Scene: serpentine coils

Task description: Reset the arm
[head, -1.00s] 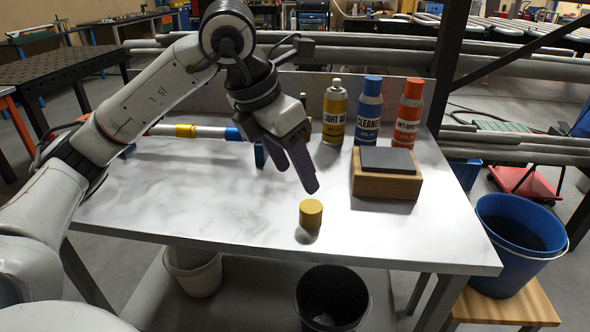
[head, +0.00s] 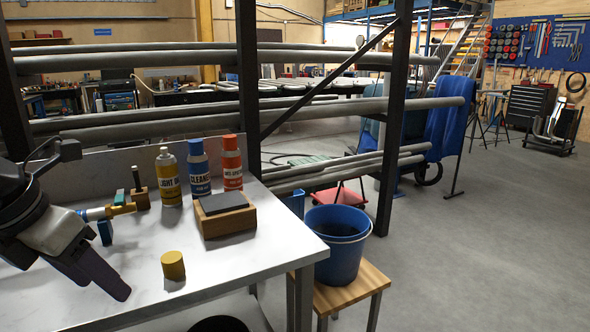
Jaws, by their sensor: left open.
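My left gripper (head: 92,279) hangs over the left part of the white worktable (head: 225,270) in the head view. Its dark fingers point down and to the right, and it is open with nothing seen between them. A short yellow cylinder (head: 173,266) stands on the table to the right of the fingertips, apart from them. My right arm and gripper are not in view.
Light oil (head: 168,178), cleaner (head: 199,169) and red (head: 231,163) cans stand at the table's back. A wooden block with a grey top (head: 225,221) sits before them. A blue bucket (head: 338,246) stands on a wooden stool (head: 345,290). Open floor lies right.

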